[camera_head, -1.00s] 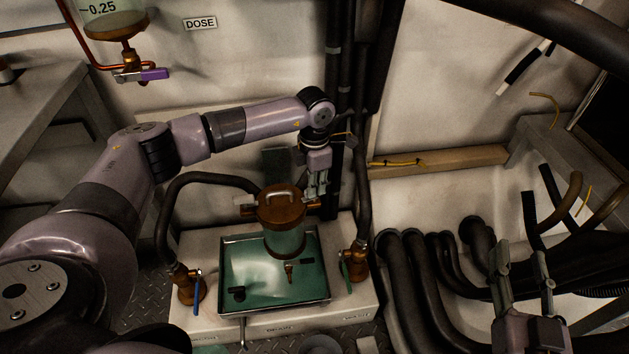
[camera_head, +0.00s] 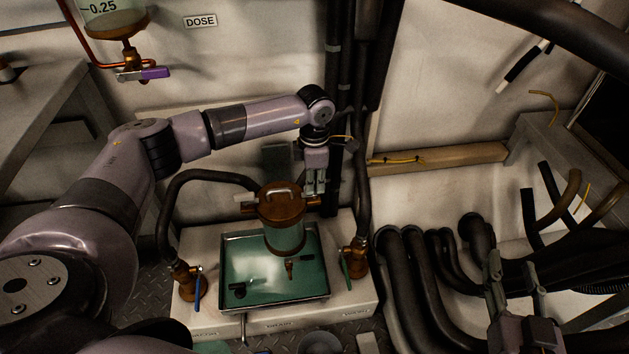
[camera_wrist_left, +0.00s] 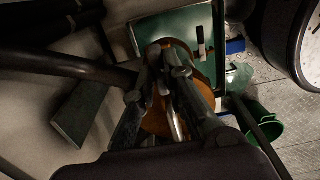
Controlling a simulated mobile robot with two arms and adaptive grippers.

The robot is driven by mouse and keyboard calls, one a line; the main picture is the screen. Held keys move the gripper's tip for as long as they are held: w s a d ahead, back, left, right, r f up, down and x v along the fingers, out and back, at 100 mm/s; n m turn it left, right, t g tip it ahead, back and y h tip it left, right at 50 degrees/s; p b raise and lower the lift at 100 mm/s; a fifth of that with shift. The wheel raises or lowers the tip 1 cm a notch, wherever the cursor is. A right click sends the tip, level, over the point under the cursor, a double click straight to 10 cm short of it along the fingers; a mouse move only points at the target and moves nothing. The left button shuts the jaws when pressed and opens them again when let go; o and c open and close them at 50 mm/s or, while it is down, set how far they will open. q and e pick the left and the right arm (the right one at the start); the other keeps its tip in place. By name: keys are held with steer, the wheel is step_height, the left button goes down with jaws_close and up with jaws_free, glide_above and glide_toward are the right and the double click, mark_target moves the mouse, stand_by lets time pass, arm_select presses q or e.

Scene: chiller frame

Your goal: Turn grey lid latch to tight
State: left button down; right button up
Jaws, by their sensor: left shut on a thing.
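A copper-brown canister lid (camera_head: 268,205) with a pale grey bar handle (camera_head: 279,190) on top sits on a greenish glass body (camera_head: 286,239) standing in a tray (camera_head: 325,293). The lid shows orange in the left wrist view (camera_wrist_left: 157,123). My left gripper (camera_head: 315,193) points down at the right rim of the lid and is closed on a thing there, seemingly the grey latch. The fingers (camera_wrist_left: 165,75) hide most of it, so its exact angle cannot be told. My right gripper (camera_head: 512,262) is open and empty at the lower right, away from the canister.
A blue-handled valve (camera_head: 198,286) and a green-handled valve (camera_head: 346,268) flank the tray. Black hoses arch beside the canister, and thick pipes (camera_head: 405,270) run to its right. A green bucket (camera_wrist_left: 266,128) stands on the floor.

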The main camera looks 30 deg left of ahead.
arm_select(q)
steer(key=c, duration=1.6)
jaws_free()
steer(key=shift+c, duration=0.2)
steer(key=shift+r, duration=0.1)
step_height(320, 180, up, 12)
